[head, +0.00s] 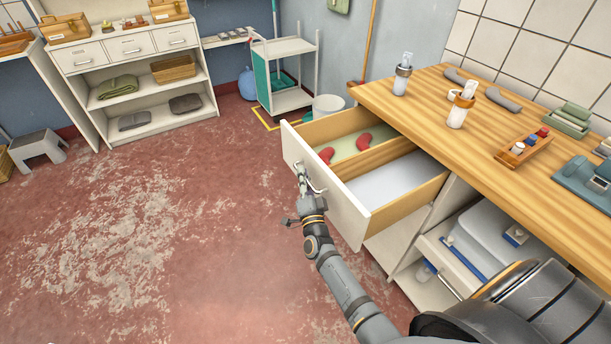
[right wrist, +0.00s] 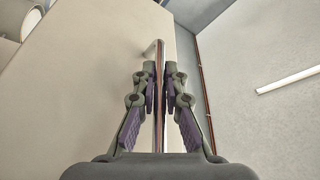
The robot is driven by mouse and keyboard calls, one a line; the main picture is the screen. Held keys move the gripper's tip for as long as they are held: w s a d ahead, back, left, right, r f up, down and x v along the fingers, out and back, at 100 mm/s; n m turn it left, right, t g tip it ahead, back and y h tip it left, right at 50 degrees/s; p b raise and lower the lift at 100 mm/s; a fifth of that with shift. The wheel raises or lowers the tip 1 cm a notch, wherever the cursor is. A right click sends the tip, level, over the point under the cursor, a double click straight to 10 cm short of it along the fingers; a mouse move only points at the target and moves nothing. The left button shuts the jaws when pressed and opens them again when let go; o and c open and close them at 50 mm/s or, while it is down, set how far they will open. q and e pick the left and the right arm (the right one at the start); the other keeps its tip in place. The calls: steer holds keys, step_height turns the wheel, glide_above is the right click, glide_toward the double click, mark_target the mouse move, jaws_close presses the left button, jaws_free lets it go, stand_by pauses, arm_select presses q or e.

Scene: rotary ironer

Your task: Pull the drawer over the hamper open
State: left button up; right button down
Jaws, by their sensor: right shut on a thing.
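The drawer (head: 326,198) under the wooden worktop stands pulled out, with its white front towards the open floor. It has two compartments. The farther one holds red curved items (head: 327,155) on a green base, and the nearer one has a bare pale bottom (head: 395,180). My right gripper (head: 304,184) is at the drawer front, shut on the metal bar handle (head: 318,188). In the right wrist view the handle (right wrist: 159,95) runs between the two fingers. The hamper cannot be made out. My left gripper is not in view.
The worktop (head: 440,100) carries bottles, a rack (head: 523,149) and folded cloths. A white cart (head: 285,75) and a bucket (head: 327,106) stand behind the drawer. A shelf unit (head: 130,75) is at the back left. The red floor (head: 150,230) left of the drawer is clear.

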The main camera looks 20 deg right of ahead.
steer(key=c, duration=1.7)
jaws_free()
steer(key=v, duration=1.2)
